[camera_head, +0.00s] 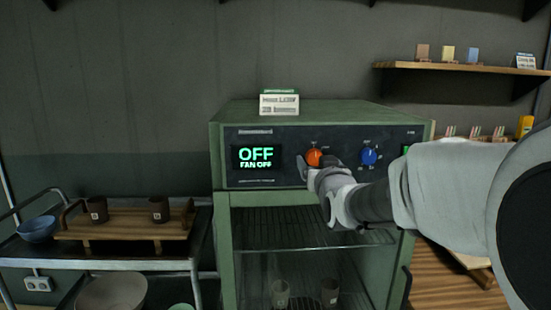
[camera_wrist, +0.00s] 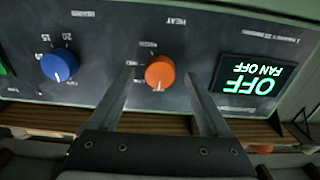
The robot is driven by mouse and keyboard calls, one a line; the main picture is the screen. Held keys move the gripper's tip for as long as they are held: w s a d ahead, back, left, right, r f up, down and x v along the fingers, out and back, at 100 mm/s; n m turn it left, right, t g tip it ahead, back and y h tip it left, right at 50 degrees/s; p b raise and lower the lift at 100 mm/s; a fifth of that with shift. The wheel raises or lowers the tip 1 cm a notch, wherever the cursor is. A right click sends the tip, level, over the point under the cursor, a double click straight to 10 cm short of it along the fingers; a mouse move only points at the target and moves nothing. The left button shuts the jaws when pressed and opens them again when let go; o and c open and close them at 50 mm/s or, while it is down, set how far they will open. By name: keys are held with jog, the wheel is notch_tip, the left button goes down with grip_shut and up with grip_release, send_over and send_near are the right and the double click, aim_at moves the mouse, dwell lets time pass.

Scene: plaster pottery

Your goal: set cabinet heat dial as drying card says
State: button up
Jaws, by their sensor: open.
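The green drying cabinet (camera_head: 222,200) has a dark control panel with an orange heat dial (camera_head: 314,157) and a display (camera_head: 256,157) reading OFF, FAN OFF. In the wrist view, which is upside down, the orange dial (camera_wrist: 160,72) has its white mark toward the picture's bottom. My gripper (camera_wrist: 160,74) is open, with one finger on each side of the dial; I cannot tell whether they touch it. In the head view my gripper (camera_head: 308,170) partly covers the panel. The card (camera_head: 279,104) on the cabinet top has blurred text, with what looks like 20 on its lower line.
A blue dial (camera_head: 369,156) sits beside the orange one. Cups stand behind the cabinet's glass. At left, a cart (camera_head: 120,264) holds a wooden tray with two dark cups and a blue bowl (camera_head: 38,229). A wall shelf (camera_head: 460,68) is at upper right.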

jog(key=shift+w, duration=0.3)
jog(key=shift+c, duration=0.3)
grip_shut()
